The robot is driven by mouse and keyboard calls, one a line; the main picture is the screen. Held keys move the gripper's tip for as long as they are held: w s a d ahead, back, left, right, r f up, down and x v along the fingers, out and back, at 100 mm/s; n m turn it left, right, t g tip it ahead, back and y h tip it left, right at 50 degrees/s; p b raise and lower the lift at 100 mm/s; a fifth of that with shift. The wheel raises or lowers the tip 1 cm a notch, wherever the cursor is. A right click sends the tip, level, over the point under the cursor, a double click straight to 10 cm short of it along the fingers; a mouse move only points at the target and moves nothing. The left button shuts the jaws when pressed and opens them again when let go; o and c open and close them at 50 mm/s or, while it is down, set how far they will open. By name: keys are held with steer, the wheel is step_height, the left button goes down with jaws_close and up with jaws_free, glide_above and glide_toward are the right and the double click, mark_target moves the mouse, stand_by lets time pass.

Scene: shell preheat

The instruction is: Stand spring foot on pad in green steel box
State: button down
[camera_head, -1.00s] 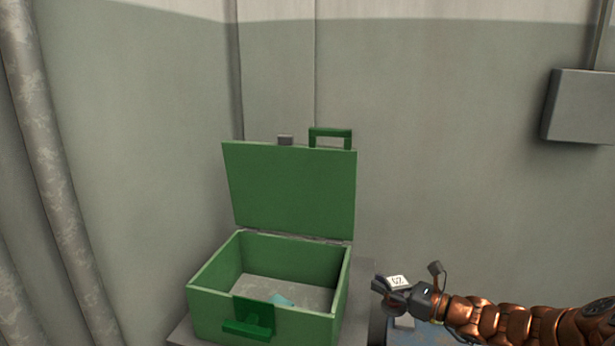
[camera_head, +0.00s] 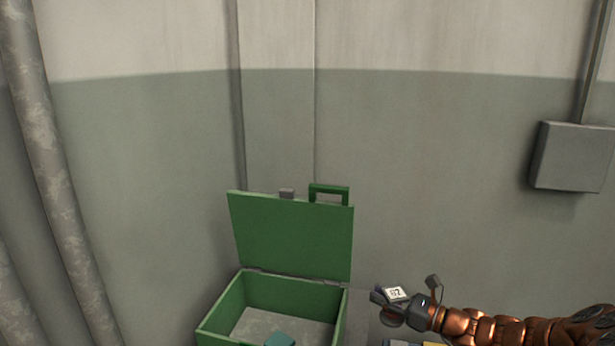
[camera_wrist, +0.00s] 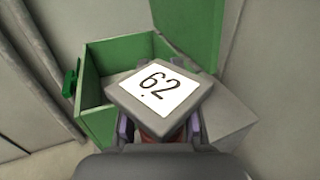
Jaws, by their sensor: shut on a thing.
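The green steel box (camera_head: 322,293) stands open at the bottom of the head view, its lid tipped up at the back. It also shows in the wrist view (camera_wrist: 97,122). A teal pad (camera_head: 281,339) lies on its grey floor, cut off by the picture's lower edge. My gripper (camera_head: 384,299) is to the right of the box, outside it. It is shut on what appears to be the spring foot (camera_wrist: 160,88), with a grey square top and a white label reading 62. Its lower part is mostly hidden by the top and fingers. The held thing hides part of the box in the wrist view.
The box's raised lid (camera_head: 292,236) has a green handle on its top edge. A grey surface (camera_wrist: 228,122) lies beside the box. Pipes (camera_head: 55,190) run down the left wall. A grey wall box (camera_head: 572,157) hangs at the right.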

step_height(320, 180, up, 12)
steer(key=p, duration=1.4)
steer(key=shift+f, duration=0.1)
steer(key=shift+s+a, duration=0.15)
